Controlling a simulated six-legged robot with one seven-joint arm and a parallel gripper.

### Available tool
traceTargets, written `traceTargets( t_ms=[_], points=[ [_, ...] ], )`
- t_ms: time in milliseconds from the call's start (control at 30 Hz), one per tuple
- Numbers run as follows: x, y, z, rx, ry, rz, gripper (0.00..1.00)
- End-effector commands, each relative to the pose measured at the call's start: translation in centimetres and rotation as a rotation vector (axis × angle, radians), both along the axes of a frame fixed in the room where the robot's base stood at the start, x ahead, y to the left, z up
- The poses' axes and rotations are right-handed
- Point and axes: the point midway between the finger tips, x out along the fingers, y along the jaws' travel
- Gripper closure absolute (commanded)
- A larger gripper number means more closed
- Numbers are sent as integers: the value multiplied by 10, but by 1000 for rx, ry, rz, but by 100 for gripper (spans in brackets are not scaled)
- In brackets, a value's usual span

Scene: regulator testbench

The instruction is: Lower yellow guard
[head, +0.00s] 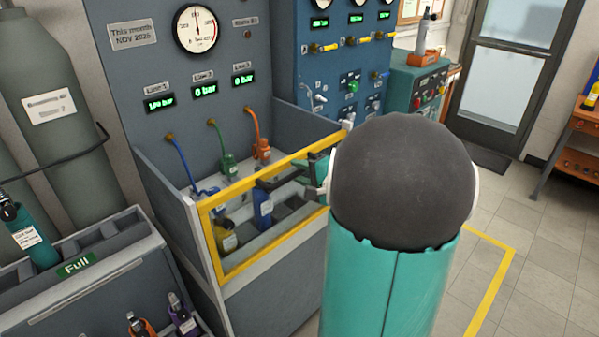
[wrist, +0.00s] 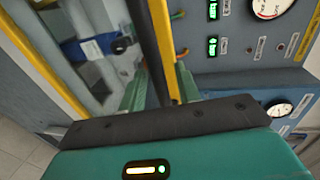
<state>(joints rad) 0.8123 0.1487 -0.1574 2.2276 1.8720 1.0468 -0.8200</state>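The yellow guard (head: 236,194) is a rectangular frame with a clear pane, standing upright at the front of the test bench bay. My gripper (head: 292,178) is at its top bar, toward the right end, partly hidden by my arm. In the wrist view, the guard's yellow bar (wrist: 163,35) runs between the two green fingers of my gripper (wrist: 160,88). The fingers are apart with some space beside the bar; contact is not clear.
Behind the guard, blue, green and orange hoses hang from the grey panel (head: 205,130), and a blue cylinder (head: 262,208) stands in the bay. A cylinder rack (head: 110,262) is at the left. Free floor (head: 540,260) lies at the right.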

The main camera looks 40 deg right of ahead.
Motion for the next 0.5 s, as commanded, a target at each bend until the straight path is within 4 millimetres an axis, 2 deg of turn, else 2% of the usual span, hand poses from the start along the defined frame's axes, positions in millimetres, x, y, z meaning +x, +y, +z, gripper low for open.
traceTargets(
  t_ms=[333,367,500],
  points=[
    [6,0,-2,0,1,0,67],
    [6,0,-2,0,1,0,71],
    [6,0,-2,0,1,0,99]
  ],
)
